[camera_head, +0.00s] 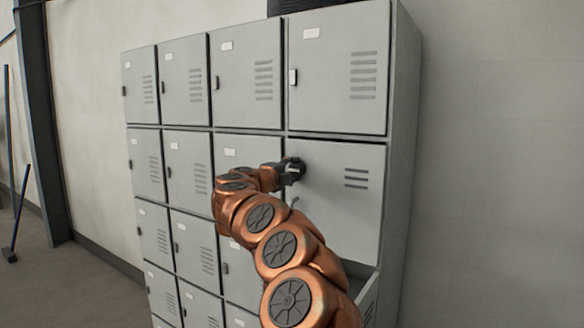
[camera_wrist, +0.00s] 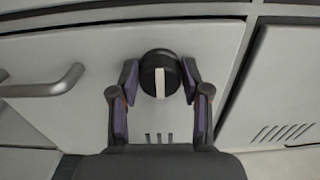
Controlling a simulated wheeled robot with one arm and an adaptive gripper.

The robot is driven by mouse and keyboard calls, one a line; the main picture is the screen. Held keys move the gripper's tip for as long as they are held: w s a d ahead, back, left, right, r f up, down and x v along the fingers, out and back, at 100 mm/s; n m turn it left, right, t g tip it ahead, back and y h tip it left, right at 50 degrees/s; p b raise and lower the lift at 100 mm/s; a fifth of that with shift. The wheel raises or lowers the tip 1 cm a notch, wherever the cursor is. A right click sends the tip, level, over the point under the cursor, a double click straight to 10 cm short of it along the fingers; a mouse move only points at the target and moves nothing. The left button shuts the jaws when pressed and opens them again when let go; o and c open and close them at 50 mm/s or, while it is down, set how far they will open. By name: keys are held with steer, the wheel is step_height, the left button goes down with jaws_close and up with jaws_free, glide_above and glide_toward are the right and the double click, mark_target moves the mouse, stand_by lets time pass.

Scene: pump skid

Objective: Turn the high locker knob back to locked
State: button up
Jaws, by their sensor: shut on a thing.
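The locker knob (camera_wrist: 159,74) is a round black knob with a white bar, on a light grey locker door (camera_wrist: 70,95) in the wrist view. The white bar runs up and down in that view. My gripper (camera_wrist: 159,82) has its two fingers on either side of the knob, shut on it. In the head view my gripper (camera_head: 290,170) is at the upper left of the door (camera_head: 335,215) in the right column, second row, and hides most of the knob. A grey bar handle (camera_wrist: 45,85) is on the same door, left of the knob in the wrist view.
Grey lockers (camera_head: 250,80) with vent slots surround the door. Below it on the right, an open compartment or door edge (camera_head: 368,285) juts out near my arm. A plain wall (camera_head: 500,150) stands right of the lockers. Floor (camera_head: 45,280) shows at the lower left.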

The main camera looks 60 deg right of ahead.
stand_by(0.5)
steer(key=o, duration=1.1)
steer(key=shift+a, duration=0.1)
steer(key=a, duration=1.1)
steer(key=shift+s+a, duration=0.25)
steer(key=shift+a, duration=0.15)
